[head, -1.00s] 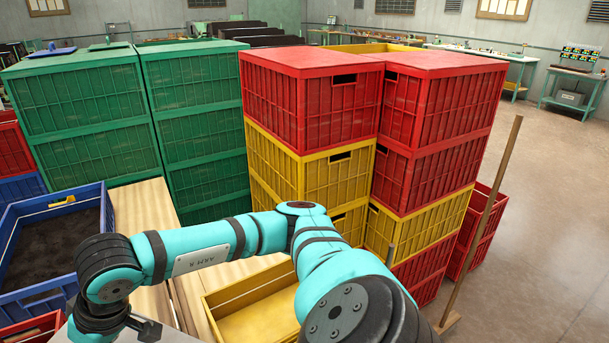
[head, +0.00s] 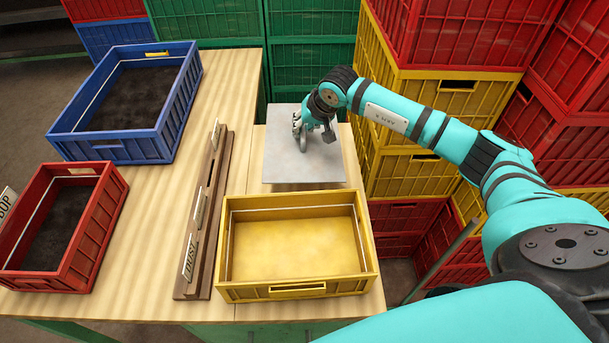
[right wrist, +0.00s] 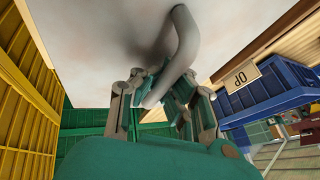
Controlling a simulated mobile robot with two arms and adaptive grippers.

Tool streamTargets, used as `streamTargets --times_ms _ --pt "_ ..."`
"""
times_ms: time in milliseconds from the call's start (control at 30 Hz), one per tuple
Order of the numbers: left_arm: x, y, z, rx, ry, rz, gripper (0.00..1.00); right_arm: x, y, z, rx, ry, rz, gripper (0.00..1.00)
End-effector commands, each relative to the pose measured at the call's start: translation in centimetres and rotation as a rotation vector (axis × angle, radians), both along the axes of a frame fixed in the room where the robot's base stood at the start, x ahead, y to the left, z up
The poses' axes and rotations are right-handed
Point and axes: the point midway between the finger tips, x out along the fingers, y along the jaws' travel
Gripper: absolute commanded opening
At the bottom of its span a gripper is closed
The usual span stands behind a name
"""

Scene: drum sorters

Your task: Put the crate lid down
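The crate lid (head: 300,172) is a flat pale grey plate with a curved bar handle. In the head view it lies flat at the back of the table, behind the yellow crate, with its far part past the table edge. I cannot tell whether it rests on the wood or hangs just above. My right gripper (head: 301,128) is over the lid, its fingers closed in around the handle. In the right wrist view the lid (right wrist: 85,35) fills the top, and the handle (right wrist: 186,38) runs down between the fingers of the right gripper (right wrist: 165,85). My left gripper is out of view.
An open yellow crate (head: 300,287) stands at the table's front. A wooden rack (head: 207,215) with labels is left of it. A blue crate (head: 110,150) and a red crate (head: 75,258) hold dark material. Stacked yellow and red crates (head: 440,105) stand close on the right.

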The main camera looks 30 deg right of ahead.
Motion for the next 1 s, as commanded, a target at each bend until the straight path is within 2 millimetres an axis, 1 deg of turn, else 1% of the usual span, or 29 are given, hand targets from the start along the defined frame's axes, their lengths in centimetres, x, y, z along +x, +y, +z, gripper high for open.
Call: streamTargets --times_ms 33,133,200,400,600,867,967,1000 --pt "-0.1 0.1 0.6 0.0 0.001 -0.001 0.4 -0.2 0.1 -1.0 0.001 0.006 0.0 0.0" --pt "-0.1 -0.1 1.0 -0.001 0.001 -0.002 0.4 -0.1 0.0 -2.7 0.0 0.005 0.0 0.0" --pt "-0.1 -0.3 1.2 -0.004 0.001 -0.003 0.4 -0.1 0.0 -3.5 0.0 0.002 -0.001 0.0" --pt "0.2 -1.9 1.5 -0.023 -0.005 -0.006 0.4 -0.1 0.0 -5.1 0.001 0.002 0.001 0.0" --pt "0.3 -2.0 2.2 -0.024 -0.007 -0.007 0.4 -0.1 0.1 -7.8 0.0 0.003 0.002 0.0" --pt "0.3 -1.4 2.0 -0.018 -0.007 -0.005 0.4 -0.1 0.0 -8.0 -0.001 0.0 0.002 0.0" --pt "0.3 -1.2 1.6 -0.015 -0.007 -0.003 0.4 -0.1 0.0 -8.4 -0.001 0.0 0.002 0.0" --pt "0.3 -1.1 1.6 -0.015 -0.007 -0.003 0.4 -0.1 0.0 -8.4 -0.001 0.001 0.002 0.02"
